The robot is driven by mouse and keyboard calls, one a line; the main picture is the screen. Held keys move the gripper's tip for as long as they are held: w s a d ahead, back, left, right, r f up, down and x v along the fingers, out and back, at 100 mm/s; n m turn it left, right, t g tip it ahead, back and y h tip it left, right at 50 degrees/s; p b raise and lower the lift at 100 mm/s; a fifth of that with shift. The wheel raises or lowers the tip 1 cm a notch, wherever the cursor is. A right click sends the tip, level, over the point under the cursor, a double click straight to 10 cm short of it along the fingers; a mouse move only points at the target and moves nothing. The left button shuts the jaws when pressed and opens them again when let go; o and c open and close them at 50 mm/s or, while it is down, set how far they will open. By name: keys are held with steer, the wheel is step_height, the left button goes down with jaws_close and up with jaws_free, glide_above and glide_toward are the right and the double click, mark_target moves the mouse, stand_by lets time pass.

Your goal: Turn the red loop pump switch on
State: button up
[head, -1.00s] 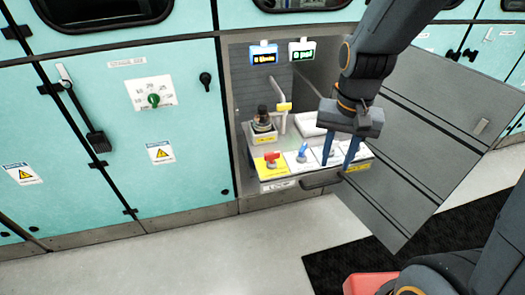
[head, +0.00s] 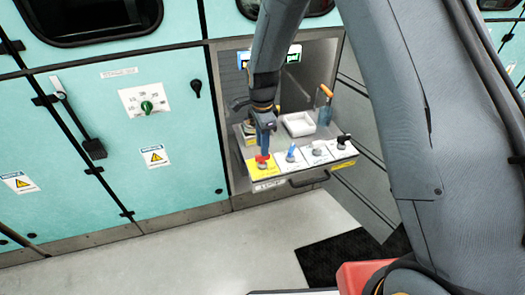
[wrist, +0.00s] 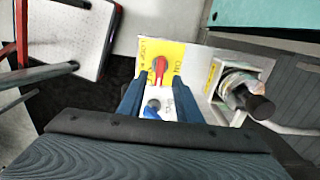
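The red switch (head: 262,160) sits on a yellow label at the left end of the row on the pulled-out drawer panel. In the wrist view the red switch (wrist: 160,70) lies just beyond my fingertips, its lever pointing roughly along the fingers. My gripper (head: 265,143) points down over this end of the panel. In the wrist view my gripper (wrist: 159,92) is open, its two blue fingers apart with nothing held. The blue switch (wrist: 152,107) shows between the fingers there. I cannot tell whether a finger touches the red switch.
The blue switch (head: 291,153), a grey-white switch (head: 318,148) and a black switch (head: 343,142) line the panel. Behind are a white tray (head: 299,124) and an orange-handled tool (head: 325,100). A dark-capped cylinder (wrist: 248,97) stands close beside the red switch.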

mark_target(262, 160)
steer(key=shift+f+p, duration=0.35)
steer(key=shift+f, duration=1.8)
jaws_close()
